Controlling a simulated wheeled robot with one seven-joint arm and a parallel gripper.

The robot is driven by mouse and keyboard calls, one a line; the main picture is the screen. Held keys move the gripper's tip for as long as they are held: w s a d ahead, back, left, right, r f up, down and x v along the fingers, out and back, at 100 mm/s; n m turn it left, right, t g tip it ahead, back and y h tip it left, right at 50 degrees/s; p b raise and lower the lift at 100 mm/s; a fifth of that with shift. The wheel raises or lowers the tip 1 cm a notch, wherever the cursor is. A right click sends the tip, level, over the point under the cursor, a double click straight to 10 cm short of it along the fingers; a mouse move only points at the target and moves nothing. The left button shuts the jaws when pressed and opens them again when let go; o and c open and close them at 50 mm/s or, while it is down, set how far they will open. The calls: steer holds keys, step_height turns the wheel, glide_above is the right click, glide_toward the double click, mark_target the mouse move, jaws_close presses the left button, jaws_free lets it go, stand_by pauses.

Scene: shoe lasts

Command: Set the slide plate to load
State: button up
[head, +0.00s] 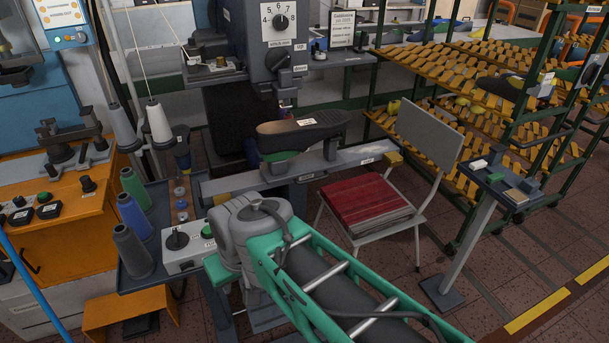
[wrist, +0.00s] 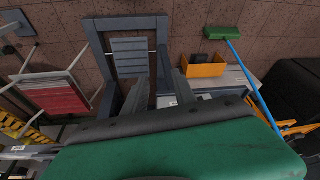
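A dark shoe-shaped piece (head: 304,131) with a white label sits above the bar. My grey and green arm covers the area below the bar. My gripper's fingers (wrist: 160,82) show apart and empty in the wrist view, above the floor. The gripper is hidden in the head view.
A control box (head: 188,252) with a black knob and green button stands left of my arm. A chair (head: 420,135) with a red cushion (head: 368,202) stands right. Thread cones (head: 132,250), a grey stand (head: 465,250) and a shelf rack (head: 470,80) crowd the sides.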

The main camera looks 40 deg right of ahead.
steer(key=w+d+f+m+t+b, duration=0.3)
steer(key=w+d+f+m+b, duration=0.15)
steer(key=w+d, duration=0.2)
steer(key=m+t+h+b, duration=0.4)
steer(key=m+t+b, duration=0.4)
steer(key=m, duration=0.8)
glide_toward(314, 180)
steer(key=w, duration=0.1)
steer(key=x, duration=0.7)
steer(key=shift+d+f, duration=0.1)
steer(key=shift+f, duration=0.15)
jaws_close()
